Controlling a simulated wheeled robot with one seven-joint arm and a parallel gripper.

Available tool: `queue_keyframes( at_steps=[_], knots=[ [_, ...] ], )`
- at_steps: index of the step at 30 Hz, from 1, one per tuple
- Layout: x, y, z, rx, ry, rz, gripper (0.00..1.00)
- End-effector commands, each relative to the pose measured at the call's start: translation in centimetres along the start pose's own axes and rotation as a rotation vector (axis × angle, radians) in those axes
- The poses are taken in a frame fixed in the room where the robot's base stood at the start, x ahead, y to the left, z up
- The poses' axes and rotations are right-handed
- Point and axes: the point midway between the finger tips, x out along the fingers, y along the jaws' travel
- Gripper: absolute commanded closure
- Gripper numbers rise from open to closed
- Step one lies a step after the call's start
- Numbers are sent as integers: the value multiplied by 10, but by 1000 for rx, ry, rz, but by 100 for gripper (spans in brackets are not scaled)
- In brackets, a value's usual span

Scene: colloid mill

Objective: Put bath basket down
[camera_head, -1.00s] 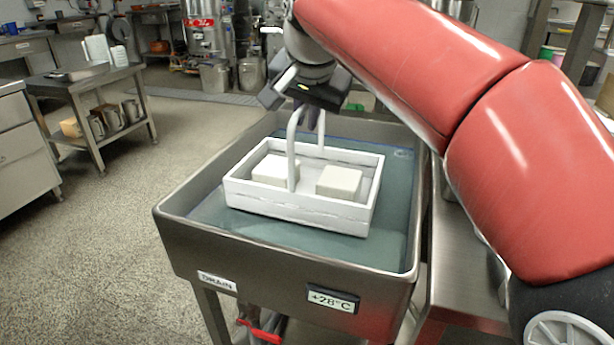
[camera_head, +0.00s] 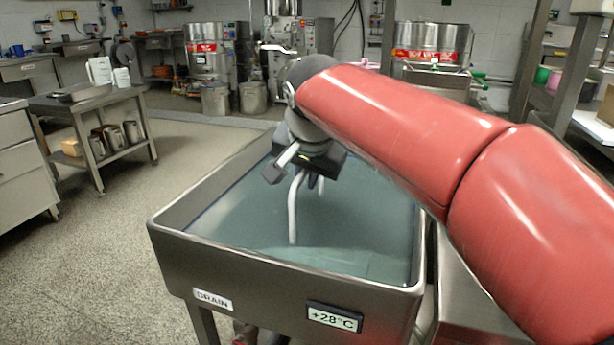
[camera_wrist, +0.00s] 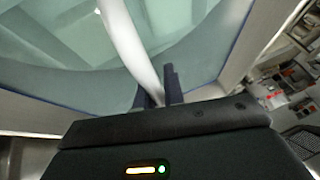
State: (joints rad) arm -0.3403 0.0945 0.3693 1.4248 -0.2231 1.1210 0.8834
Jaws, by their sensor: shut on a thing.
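My gripper (camera_head: 312,178) is shut on the white handle (camera_head: 295,205) of the bath basket, low over the steel basin. The handle also runs between the fingertips (camera_wrist: 160,90) in the wrist view. The basket body is under the cloudy blue-green water (camera_head: 240,225) and shows only as a faint pale shape (camera_head: 345,262). In the wrist view its blurred form (camera_wrist: 60,45) lies beneath the surface. The blocks in it cannot be made out clearly. Whether the basket touches the basin floor cannot be told.
The steel basin (camera_head: 172,240) has raised rims around the water and a +28°C display (camera_head: 334,318) on its front. A steel counter stands close on the right, partly behind my arm. A low steel table (camera_head: 90,100) stands at the left, across open floor.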

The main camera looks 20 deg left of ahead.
Motion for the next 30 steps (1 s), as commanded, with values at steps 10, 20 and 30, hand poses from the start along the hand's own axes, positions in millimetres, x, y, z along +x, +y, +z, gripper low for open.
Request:
queue_keyframes(
  at_steps=[10,20,30],
  knots=[
    [1,0,0,0,-1,1,68],
    [-19,-1,-1,-1,2,-1,68],
    [-91,-1,-1,-1,2,-1,68]
  ],
)
